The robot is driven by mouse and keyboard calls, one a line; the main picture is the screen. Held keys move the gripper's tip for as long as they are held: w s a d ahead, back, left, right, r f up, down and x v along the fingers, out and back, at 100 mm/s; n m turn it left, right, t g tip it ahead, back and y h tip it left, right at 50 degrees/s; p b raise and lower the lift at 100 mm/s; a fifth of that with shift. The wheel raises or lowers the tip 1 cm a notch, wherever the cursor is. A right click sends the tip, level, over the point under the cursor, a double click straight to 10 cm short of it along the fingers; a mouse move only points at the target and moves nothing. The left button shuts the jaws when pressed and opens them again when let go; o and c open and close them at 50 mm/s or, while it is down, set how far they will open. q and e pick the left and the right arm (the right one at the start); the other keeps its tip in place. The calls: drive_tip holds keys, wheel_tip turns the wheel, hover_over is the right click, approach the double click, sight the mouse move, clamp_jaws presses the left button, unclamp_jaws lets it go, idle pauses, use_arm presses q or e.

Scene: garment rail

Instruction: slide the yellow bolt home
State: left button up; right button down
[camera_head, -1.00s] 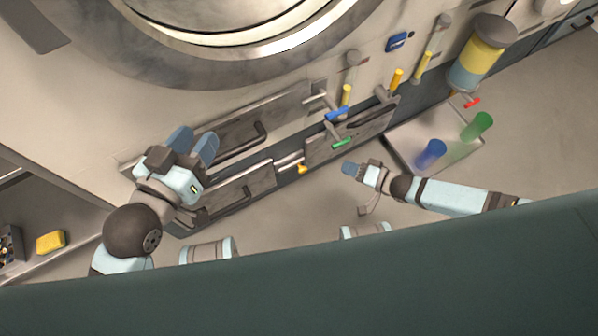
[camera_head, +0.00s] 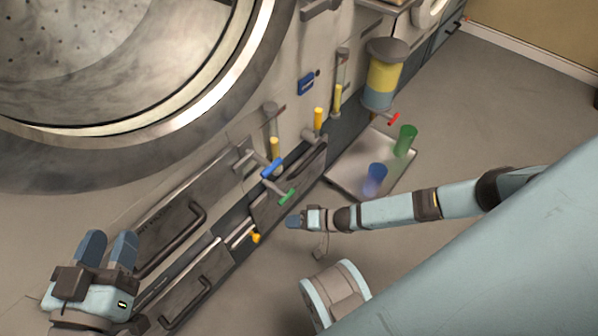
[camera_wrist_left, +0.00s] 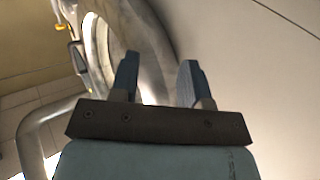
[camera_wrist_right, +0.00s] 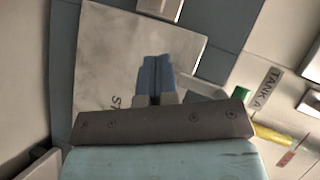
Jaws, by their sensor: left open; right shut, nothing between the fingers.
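The yellow bolt (camera_head: 256,238) shows in the head view as a small yellow knob at the end of a pale metal rod, low on the machine front between two handled panels. My right gripper (camera_head: 291,221) is shut and empty, a little right of the knob and apart from it in the picture. In the right wrist view its closed fingers (camera_wrist_right: 156,68) point at a pale metal plate with partly hidden lettering. My left gripper (camera_head: 108,242) is open and empty at the lower left, before the lower panels. The left wrist view shows its spread fingers (camera_wrist_left: 158,78). I cannot make out the bolt in either wrist view.
Blue (camera_head: 272,167) and green (camera_head: 286,196) handles stick out above the bolt. Panel handles (camera_head: 185,238) protrude at left. A tray (camera_head: 345,181) with blue (camera_head: 375,178) and green (camera_head: 405,140) cups lies right. A yellow-banded canister (camera_head: 382,82) hangs above. Floor beyond the tray is clear.

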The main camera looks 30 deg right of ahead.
sight(241, 243)
use_arm(q)
drive_tip(key=w+m+b, duration=0.1)
drive_tip(key=a+m+t+b, duration=0.1)
drive_tip(key=m+b, duration=0.1)
drive_tip(key=shift+w+a+r+h, duration=0.15)
drive_tip(key=shift+w+r+h, duration=0.25)
use_arm(e)
drive_tip(key=w+a+f, duration=0.2)
drive_tip(key=a+f, duration=0.1)
drive_tip(key=a, duration=0.4)
drive_tip(key=shift+w+a+f, duration=0.2)
drive_tip(key=shift+a+f, duration=0.05)
drive_tip(key=a, duration=0.2)
drive_tip(key=s+a, duration=0.1)
drive_tip(key=shift+s+a+p, duration=0.2)
drive_tip(key=shift+a+p, duration=0.1)
drive_tip(key=shift+a, duration=0.1)
drive_tip(key=shift+s+a, duration=0.1)
drive_tip(key=shift+a, duration=0.15)
use_arm(q)
drive_tip(key=shift+s+d+f+n+y, duration=0.2)
drive_tip(key=shift+f+n+y, duration=0.1)
drive_tip(key=shift+f+n, duration=0.15)
drive_tip(key=shift+r, duration=0.15)
use_arm(e)
drive_tip(key=shift+r, duration=0.1)
